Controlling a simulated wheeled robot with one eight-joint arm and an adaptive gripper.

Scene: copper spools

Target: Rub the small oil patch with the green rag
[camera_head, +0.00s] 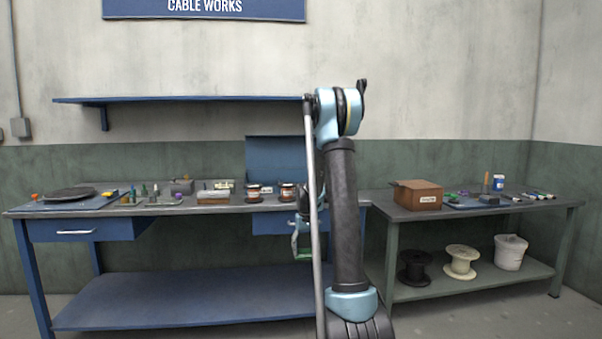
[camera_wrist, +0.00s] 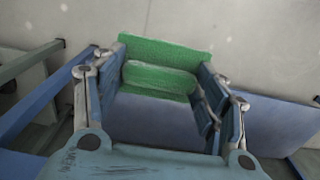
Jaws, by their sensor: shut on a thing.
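The green rag (camera_wrist: 165,52) is between the two fingers of my gripper (camera_wrist: 158,82) in the wrist view. It looks like a bunched, folded cloth that sticks out past the fingertips. In the head view my gripper (camera_head: 301,246) hangs in front of the left bench, below the level of its top, partly hidden by my arm. A bit of the rag (camera_head: 301,256) shows there. I cannot make out the small oil patch in either view.
The blue left bench (camera_head: 170,209) carries a dark disc (camera_head: 70,194) on a mat, small tools and copper spools (camera_head: 254,194). The right bench (camera_head: 390,202) carries a cardboard box (camera_head: 417,194) and tools. Spools and a white bucket (camera_head: 510,252) stand on its lower shelf.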

